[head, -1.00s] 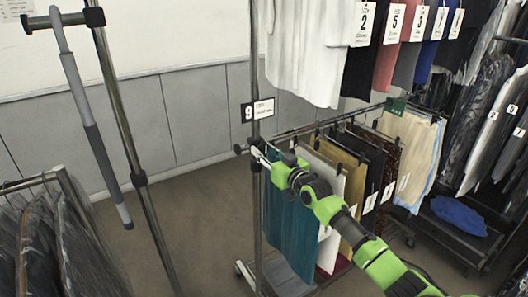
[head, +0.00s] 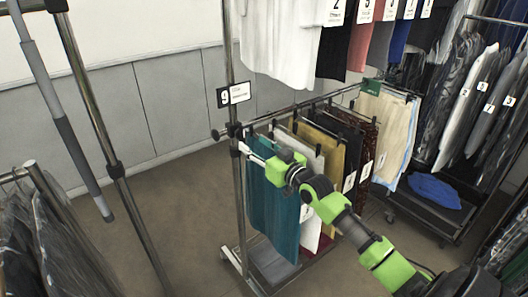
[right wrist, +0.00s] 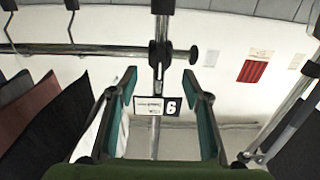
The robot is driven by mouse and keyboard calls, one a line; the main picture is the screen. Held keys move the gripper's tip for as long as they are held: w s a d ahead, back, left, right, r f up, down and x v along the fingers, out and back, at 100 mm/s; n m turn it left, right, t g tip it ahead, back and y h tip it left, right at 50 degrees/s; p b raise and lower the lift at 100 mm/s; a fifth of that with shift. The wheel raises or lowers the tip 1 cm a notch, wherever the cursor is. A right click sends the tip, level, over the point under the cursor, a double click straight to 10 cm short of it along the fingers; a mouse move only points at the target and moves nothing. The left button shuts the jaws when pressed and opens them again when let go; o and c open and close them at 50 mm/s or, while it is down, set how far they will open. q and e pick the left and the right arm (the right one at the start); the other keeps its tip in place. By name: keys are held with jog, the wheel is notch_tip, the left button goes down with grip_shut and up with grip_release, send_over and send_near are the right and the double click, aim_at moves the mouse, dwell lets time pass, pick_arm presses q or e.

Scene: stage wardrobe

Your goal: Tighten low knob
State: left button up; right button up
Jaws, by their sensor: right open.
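A rack post carries a black clamp (head: 235,130) where the low rail crosses it. A round black knob-like end (head: 215,134) sticks out left of the post. In the right wrist view the clamp (right wrist: 158,53) and the round end (right wrist: 193,55) show past the fingertips, with the scene upside down. My right gripper (head: 250,153) is just below and right of the clamp in the head view. In its wrist view the right gripper (right wrist: 160,78) is open and empty, its fingers either side of the post's line. Contact cannot be told. My left gripper is not in view.
A number 9 sign (head: 233,94) hangs on the post above the clamp. Teal trousers (head: 272,205) and other garments hang from the low rail close to my right arm. Another rack post (head: 100,140) stands at left. The floor between is bare.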

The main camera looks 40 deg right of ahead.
jog(key=s, duration=0.4)
jog(key=shift+s, duration=0.3)
jog(key=shift+f, duration=0.1)
jog(key=s+f+m+g+h, duration=0.1)
jog(key=s+f+g, duration=0.25)
jog(key=f, duration=1.35)
jog(key=s+f+g+h, duration=0.1)
jog(key=s+f+g, duration=0.3)
jog(key=f, duration=1.3)
jog(key=s+a+f+g, duration=0.2)
jog(key=s+a+f, duration=0.1)
jog(key=s+f, duration=0.55)
jog(key=s+a+f+g, duration=0.1)
jog(key=s+a+f, duration=0.1)
jog(key=s+f, duration=0.7)
jog(key=s+a+f+n+g, duration=0.1)
jog(key=s+a+f, duration=0.3)
jog(key=s, duration=0.5)
jog(key=s+a+f+n+g+y, duration=0.1)
jog(key=s+a+f+g, duration=0.2)
jog(key=s+f, duration=0.3)
jog(key=s+a+f+n+g, duration=0.1)
jog(key=s+a+f, duration=0.3)
jog(key=s, duration=1)
jog(key=shift+a+f+g, duration=0.4)
jog(key=shift+a+g, duration=0.35)
jog(key=shift+a, duration=0.35)
